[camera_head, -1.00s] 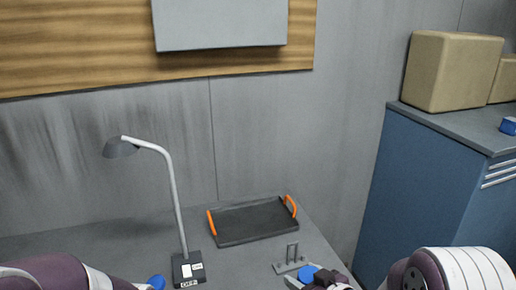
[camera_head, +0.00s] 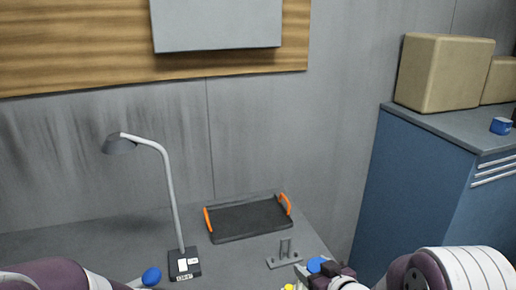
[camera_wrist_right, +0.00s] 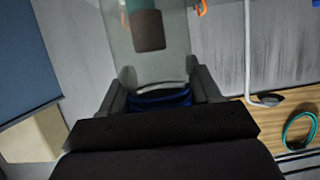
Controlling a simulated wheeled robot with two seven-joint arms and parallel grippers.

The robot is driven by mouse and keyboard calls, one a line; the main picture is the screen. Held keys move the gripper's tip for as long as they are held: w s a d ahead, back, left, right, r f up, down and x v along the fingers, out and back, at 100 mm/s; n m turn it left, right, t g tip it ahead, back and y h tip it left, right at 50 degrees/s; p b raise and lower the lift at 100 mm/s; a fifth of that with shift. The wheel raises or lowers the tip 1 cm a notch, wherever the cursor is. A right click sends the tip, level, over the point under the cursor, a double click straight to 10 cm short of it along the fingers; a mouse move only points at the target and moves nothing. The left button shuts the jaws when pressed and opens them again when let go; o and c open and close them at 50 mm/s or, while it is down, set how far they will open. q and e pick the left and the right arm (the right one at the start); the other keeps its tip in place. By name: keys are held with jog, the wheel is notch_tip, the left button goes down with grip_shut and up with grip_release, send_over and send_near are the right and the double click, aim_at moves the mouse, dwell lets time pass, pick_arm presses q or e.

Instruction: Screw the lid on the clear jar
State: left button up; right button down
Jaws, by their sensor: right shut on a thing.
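A blue lid (camera_wrist_right: 160,98) sits between the two fingers of my right gripper (camera_wrist_right: 158,92), which is shut on it. In the head view the lid's round blue top (camera_head: 315,264) shows beside the dark fingers of the right gripper (camera_head: 322,272), at the bottom edge. The clear jar (camera_wrist_right: 118,45) shows in the right wrist view as see-through walls running up from the lid, with a greenish-brown shape seen through it. I cannot tell whether lid and jar touch. My left arm enters at lower left; a blue rounded thing (camera_head: 151,276) shows at its end, and its fingers are not clear.
A desk lamp (camera_head: 185,262) stands on the grey table, left of a dark tray (camera_head: 248,220) with orange handles. A small grey post stand (camera_head: 284,258) is just beyond the right gripper. A blue cabinet (camera_head: 410,190) with boxes stands at right. A bit of yellow (camera_head: 289,287) shows below.

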jog(key=s+d+f+m+h, duration=0.2)
jog(key=f, duration=0.6)
jog(key=s+d+f+m+t+h, duration=0.1)
jog(key=s+d+f+m+h, duration=0.1)
jog(key=f, duration=0.7)
jog(key=shift+s+d+h, duration=0.4)
jog(key=shift+s+d, duration=0.3)
jog(key=shift+d, duration=0.05)
jog(key=s+a+n+g+y, duration=0.1)
jog(key=a+n+g+y, duration=0.2)
jog(key=a+n+y, duration=0.4)
jog(key=a+y, duration=0.1)
jog(key=a, duration=0.6)
jog(key=shift+s+a+n+y, duration=0.35)
jog(key=shift+s+n+y, duration=0.05)
pick_arm(q)
notch_tip(320, 180, up, 12)
jog(key=s, duration=0.1)
jog(key=shift+s, duration=0.15)
jog(key=shift+f, duration=0.15)
